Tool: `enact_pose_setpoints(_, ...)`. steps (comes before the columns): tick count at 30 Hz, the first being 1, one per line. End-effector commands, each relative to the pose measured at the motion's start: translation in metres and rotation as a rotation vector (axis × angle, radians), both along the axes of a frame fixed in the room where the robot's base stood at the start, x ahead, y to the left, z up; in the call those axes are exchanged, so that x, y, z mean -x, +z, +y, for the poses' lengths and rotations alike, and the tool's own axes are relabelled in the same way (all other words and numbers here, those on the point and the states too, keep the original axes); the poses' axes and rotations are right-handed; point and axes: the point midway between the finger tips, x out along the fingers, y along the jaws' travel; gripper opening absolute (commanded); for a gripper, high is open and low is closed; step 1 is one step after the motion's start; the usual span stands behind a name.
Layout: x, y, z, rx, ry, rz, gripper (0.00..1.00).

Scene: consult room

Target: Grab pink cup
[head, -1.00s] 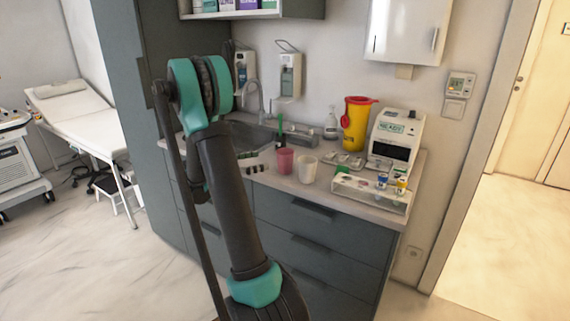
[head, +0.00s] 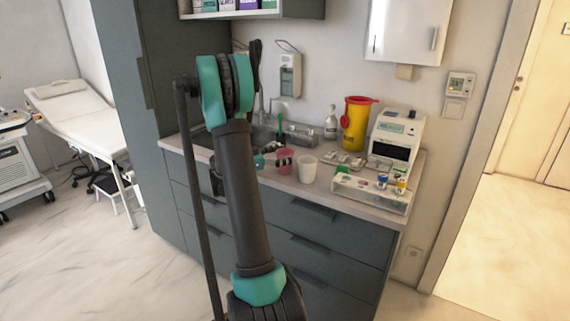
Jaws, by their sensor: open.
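The pink cup (head: 287,153) stands upright on the counter beside the sink, just left of a white cup (head: 306,169). My arm hides part of the counter to the left.
A clear rack (head: 370,195) with small colored-cap containers stands on the right of the counter, before a white device (head: 396,140). A yellow bin (head: 355,124) and a soap bottle (head: 331,123) stand at the back. The sink (head: 262,136) lies behind the cup.

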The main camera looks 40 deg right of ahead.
Motion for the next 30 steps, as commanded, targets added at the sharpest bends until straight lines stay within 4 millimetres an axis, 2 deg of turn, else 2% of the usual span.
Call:
enact_pose_setpoints(4, -0.0002, 0.0000, 0.0005, 0.000, 0.000, 0.000, 0.83)
enact_pose_setpoints(15, -0.0001, 0.0000, 0.0007, 0.000, 0.000, 0.000, 0.37)
enact_pose_setpoints(18, -0.0001, 0.0001, 0.0007, 0.000, 0.000, 0.000, 0.28)
enact_pose_setpoints(30, 0.0000, 0.0029, 0.0008, 0.000, 0.000, 0.000, 0.27)
